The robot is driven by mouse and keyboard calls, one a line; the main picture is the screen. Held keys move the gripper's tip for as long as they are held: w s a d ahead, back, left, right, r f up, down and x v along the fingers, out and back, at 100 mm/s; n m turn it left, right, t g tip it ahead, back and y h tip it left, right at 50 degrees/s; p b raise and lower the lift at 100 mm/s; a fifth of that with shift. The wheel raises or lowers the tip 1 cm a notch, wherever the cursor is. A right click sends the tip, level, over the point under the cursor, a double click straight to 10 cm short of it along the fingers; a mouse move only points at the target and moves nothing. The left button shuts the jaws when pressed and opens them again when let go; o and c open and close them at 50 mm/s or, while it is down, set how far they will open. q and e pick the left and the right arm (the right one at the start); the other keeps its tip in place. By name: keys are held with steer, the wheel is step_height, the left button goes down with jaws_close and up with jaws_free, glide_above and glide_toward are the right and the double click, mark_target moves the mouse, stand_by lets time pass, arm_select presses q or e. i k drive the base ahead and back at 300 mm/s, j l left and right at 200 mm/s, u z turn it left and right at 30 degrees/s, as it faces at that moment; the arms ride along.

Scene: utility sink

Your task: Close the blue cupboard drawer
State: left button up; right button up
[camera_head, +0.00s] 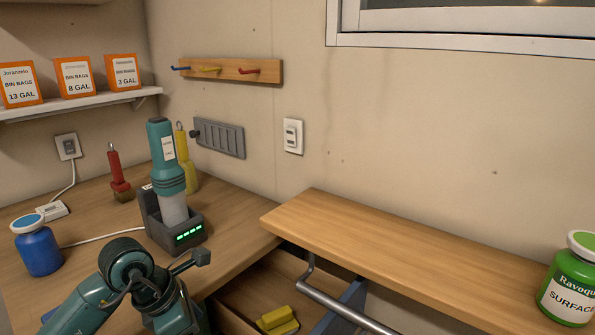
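The drawer (248,325) is open below the wooden worktop at the lower middle, and I see into its wooden inside. Yellow blocks, perhaps sponges (278,320), lie in it. A blue panel (350,297), apparently the drawer's front, shows at its right, partly behind a grey metal bar (340,305). The frame's lower edge cuts off the rest. My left arm, teal and dark grey, comes in at the lower left, left of the drawer and apart from the blue panel. A dark end piece (190,262) points right; its finger opening cannot be made out. My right gripper is not in view.
A teal handheld device (168,165) stands in a dark dock (172,230) on the left worktop (90,235). A blue jar (37,246) stands left of it. A wooden shelf (400,240) overhangs the bar, with a green bottle (571,285) at right.

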mark_target(278, 301)
steer(key=k+j, duration=1.2)
steer(key=j, duration=0.2)
